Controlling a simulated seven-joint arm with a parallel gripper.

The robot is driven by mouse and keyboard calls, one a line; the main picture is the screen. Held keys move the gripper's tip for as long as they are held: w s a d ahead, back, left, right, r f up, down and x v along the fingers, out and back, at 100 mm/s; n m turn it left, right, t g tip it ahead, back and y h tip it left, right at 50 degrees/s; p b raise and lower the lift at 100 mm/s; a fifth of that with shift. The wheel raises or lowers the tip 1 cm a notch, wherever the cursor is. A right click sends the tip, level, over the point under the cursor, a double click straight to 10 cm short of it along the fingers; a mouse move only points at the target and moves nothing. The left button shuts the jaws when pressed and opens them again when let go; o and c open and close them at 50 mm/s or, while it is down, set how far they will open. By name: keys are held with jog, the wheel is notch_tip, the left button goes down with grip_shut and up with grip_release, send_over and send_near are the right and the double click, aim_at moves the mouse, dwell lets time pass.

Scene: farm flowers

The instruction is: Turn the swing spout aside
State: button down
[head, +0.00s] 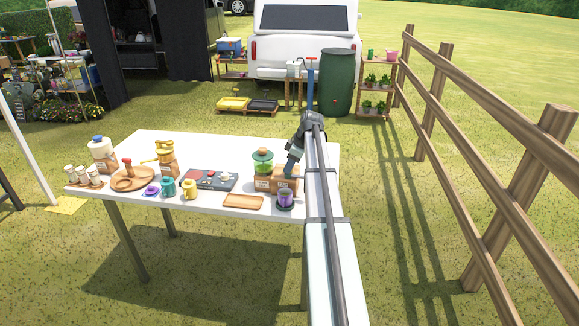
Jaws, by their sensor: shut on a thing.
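A dispenser with a green-lidded glass jar (263,162) stands on a wooden base near the table's right end. A wooden block (285,186) with a pale label is at its right. My gripper (289,171) points down at the top of this block and is shut on a small part there. That part looks like the swing spout, but the jaws hide it and its angle cannot be told. A purple cup (285,196) stands on a dark round base just in front of the block.
A wooden tray (243,202) lies left of the cup. A dark control panel (210,180), small yellow and teal pots, and a brass tap on a wooden stand (167,158) are further left. The white table (150,205) has free room along its front edge.

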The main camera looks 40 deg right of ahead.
jog(key=shift+n, duration=0.6)
jog(key=shift+y, duration=0.3)
jog(key=c, duration=1.1)
grip_release()
jog(key=shift+r, duration=0.15)
jog(key=v, duration=1.3)
jog(key=shift+d+r, duration=0.1)
jog(key=shift+r, duration=0.25)
